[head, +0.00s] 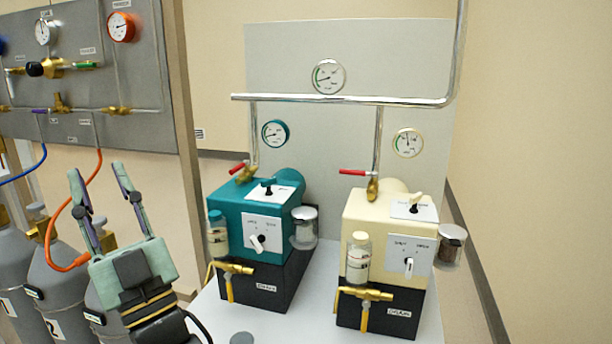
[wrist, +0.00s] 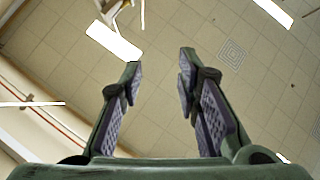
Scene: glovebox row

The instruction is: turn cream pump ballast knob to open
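The cream pump (head: 377,222) stands at the right in the head view, on a black base labelled at the front. A white knob (head: 409,267) sits upright on its front plate, below two small labels too small to read surely. A second small plate on its top carries a toggle-like knob (head: 414,204). I cannot tell from lettering which is the ballast knob. My gripper (head: 97,169) is at the lower left, fingers up, open and empty, far from the cream pump. In the wrist view my gripper (wrist: 160,62) points at the ceiling with nothing between its fingers.
A teal pump (head: 243,233) stands between my gripper and the cream pump. Brass drain valves (head: 362,293), a bottle (head: 358,257) and a glass jar (head: 451,244) stick out around the cream pump. Gas cylinders (head: 58,282) stand at the left. A pipe (head: 340,99) runs above.

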